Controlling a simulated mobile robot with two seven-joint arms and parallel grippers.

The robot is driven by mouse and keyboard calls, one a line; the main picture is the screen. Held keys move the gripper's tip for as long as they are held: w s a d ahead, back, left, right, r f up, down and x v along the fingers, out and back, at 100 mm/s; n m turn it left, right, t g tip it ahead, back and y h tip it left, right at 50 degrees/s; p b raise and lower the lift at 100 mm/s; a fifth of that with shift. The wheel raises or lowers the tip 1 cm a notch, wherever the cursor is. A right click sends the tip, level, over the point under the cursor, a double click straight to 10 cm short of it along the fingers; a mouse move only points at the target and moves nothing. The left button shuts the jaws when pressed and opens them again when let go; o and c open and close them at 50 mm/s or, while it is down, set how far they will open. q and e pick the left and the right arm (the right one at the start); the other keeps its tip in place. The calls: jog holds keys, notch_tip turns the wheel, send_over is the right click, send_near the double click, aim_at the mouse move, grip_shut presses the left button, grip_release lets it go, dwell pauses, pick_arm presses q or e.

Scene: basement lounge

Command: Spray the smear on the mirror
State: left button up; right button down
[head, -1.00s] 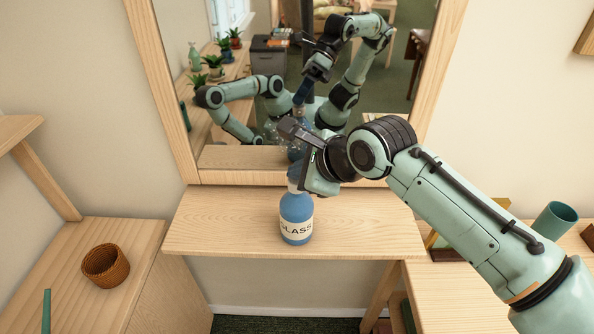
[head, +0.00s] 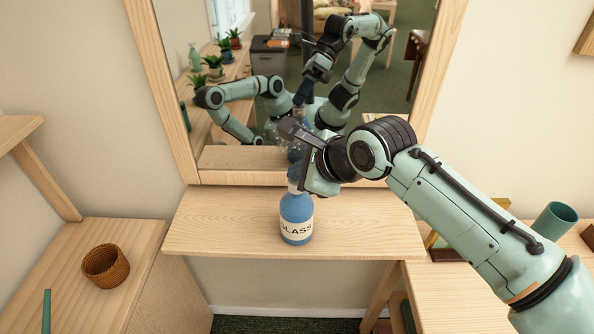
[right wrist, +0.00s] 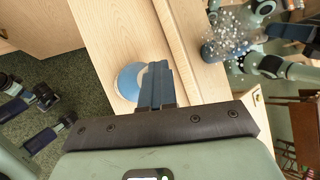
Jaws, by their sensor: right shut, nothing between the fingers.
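A blue spray bottle (head: 297,222) with a pale label reading "GLASS" stands upright on the wooden shelf below the mirror (head: 240,35). My right gripper (head: 288,128) is shut and empty, over the top of the bottle. In the right wrist view, the shut fingers (right wrist: 156,84) overlap the bottle's round blue and white body (right wrist: 128,82). A greyish smear with many white droplets (right wrist: 234,34) shows on the mirror there; in the head view it lies partly behind the gripper.
The wooden shelf (head: 215,232) is otherwise clear. A wicker basket (head: 106,266) stands on the left-hand unit. A teal cup (head: 555,221) stands on the right-hand surface, beyond my right arm. The mirror reflects my arms, plants and the room.

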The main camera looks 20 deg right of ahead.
jog(key=shift+d+f, duration=0.1)
jog(key=shift+f, duration=0.55)
jog(key=shift+f+b, duration=0.5)
jog(key=shift+f, duration=0.1)
jog(key=shift+r+p, duration=0.5)
jog(key=shift+p, duration=0.15)
notch_tip(320, 180, up, 6)
jog(key=p, duration=0.5)
jog(key=shift+w+f, duration=0.1)
jog(key=shift+f, duration=0.05)
